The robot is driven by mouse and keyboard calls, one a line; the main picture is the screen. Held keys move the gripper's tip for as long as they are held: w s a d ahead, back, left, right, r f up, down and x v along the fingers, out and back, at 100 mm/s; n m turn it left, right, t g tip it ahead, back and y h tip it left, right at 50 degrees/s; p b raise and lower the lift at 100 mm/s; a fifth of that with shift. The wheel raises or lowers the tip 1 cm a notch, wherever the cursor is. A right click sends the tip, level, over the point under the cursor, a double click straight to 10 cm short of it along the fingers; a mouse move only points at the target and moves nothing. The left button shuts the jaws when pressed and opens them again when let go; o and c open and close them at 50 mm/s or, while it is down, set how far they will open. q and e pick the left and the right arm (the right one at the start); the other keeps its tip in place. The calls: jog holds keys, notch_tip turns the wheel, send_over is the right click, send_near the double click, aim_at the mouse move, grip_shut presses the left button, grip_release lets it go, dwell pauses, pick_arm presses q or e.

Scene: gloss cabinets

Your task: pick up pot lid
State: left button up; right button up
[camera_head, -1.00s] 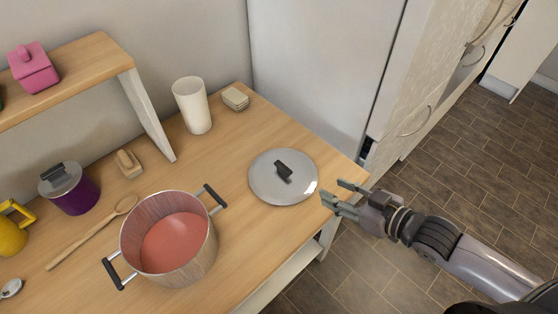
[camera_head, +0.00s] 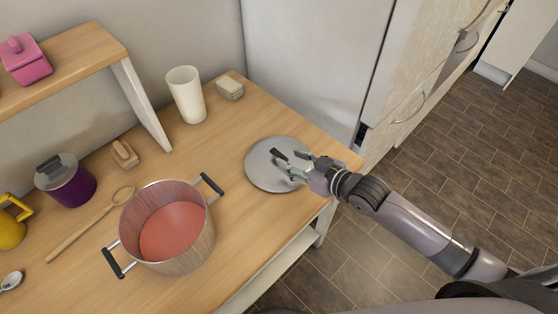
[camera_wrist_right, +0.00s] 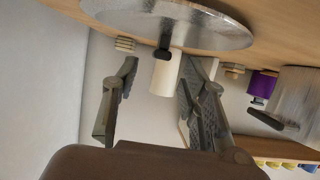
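The pot lid (camera_head: 262,178) is a round grey disc with a dark handle (camera_head: 278,154). It lies flat near the right end of the wooden counter. My right gripper (camera_head: 289,163) is over the lid's right part, its fingers close to the handle. In the right wrist view, the two fingers (camera_wrist_right: 156,76) are apart with nothing between them in contact. The lid (camera_wrist_right: 205,28) shows at the top of that view, and its handle (camera_wrist_right: 165,40) lines up with the gap between the fingers. My left gripper is not in view.
A pot (camera_head: 190,251) with reddish contents stands left of the lid. A white cup (camera_head: 187,97) and a small stacked block (camera_head: 230,88) are behind it. A purple lidded pot (camera_head: 74,190), wooden spoon (camera_head: 82,232) and yellow mug (camera_head: 10,231) are farther left. The counter's right edge is close.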

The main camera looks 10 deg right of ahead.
aim_at(280, 155)
jog(key=x, duration=0.4)
jog(key=shift+w+a, duration=0.25)
jog(key=shift+w, duration=0.1)
jog(key=shift+s, duration=0.1)
grip_shut()
dwell(0.3)
